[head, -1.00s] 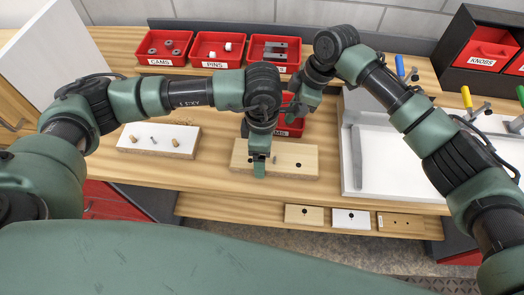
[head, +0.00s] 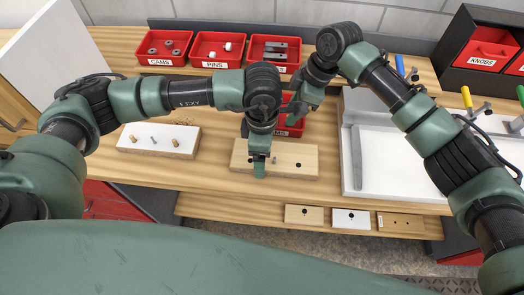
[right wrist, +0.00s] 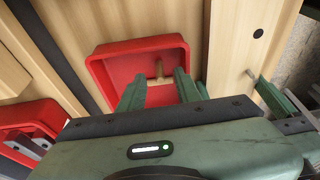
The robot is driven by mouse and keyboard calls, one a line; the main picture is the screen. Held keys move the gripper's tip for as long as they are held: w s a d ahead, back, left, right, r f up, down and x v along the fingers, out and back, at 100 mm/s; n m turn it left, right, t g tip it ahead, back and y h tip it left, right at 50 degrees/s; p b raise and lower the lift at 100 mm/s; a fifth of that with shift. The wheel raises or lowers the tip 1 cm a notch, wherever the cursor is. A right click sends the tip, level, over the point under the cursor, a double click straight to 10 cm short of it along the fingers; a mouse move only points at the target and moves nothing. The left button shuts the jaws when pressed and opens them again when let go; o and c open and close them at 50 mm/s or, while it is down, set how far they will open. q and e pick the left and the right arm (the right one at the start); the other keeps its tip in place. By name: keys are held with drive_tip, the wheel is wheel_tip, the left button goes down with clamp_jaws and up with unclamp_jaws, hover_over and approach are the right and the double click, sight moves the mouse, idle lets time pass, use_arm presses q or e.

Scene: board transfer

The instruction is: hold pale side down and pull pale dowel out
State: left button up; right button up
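The pale wooden board (head: 304,174) lies on the bench in the middle of the head view, with a dark hole near its right end. A small greyish pin (head: 275,157) stands in it; it also shows in the right wrist view (right wrist: 251,74). My left gripper (head: 259,172) looks shut, its tip down at the board's front part, left of the pin. My right gripper (right wrist: 160,92) is open over a small red bin (right wrist: 98,68). A pale dowel (right wrist: 158,69) shows beyond the fingertips, inside the bin, apart from the fingers.
A white board (head: 180,152) with two dowels and a pin lies to the left. Red bins for cams (head: 165,61), pins (head: 216,65) and more stand at the back. A white panel (head: 400,180) lies at right. Several small sample pieces lie on the front ledge.

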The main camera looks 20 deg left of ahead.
drive_tip(key=v, duration=1)
drive_tip(key=shift+r, duration=0.4)
drive_tip(key=shift+d, duration=0.15)
use_arm(q)
drive_tip(key=o, duration=1.7)
drive_tip(key=shift+r, duration=0.1)
wheel_tip(320, 180, up, 12)
